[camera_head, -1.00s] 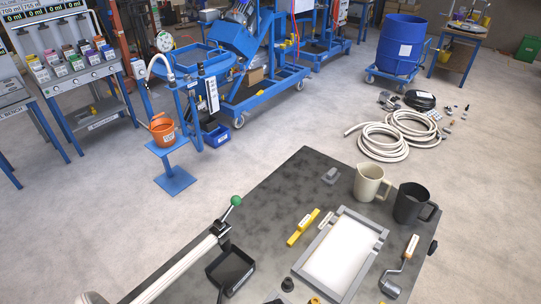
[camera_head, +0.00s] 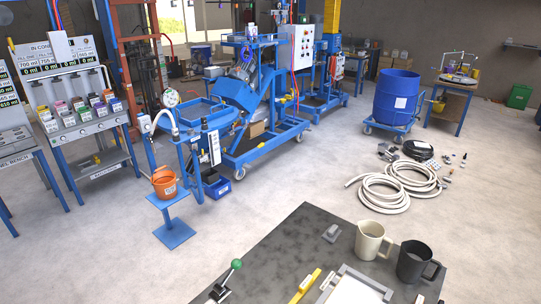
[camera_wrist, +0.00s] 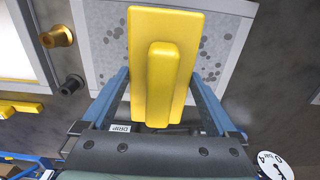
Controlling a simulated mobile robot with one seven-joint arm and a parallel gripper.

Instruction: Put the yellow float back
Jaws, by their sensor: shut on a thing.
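The yellow float (camera_wrist: 141,30) fills the middle of the wrist view, a flat yellow plate with a raised yellow handle. My gripper (camera_wrist: 161,82) has its blue fingers on either side of the float and is shut on it. The float covers part of a grey speckled panel (camera_wrist: 103,45) behind it; I cannot tell the gap between them. My gripper and the held float do not show in the head view.
A dark bench top (camera_head: 290,240) carries a beige jug (camera_head: 371,238), a black jug (camera_head: 413,262), a pale-framed tray (camera_head: 372,283) and a yellow bar (camera_head: 305,286). A black knob (camera_wrist: 72,84) and a brass-coloured fitting (camera_wrist: 57,37) show at the wrist view's left. Open floor lies beyond the bench.

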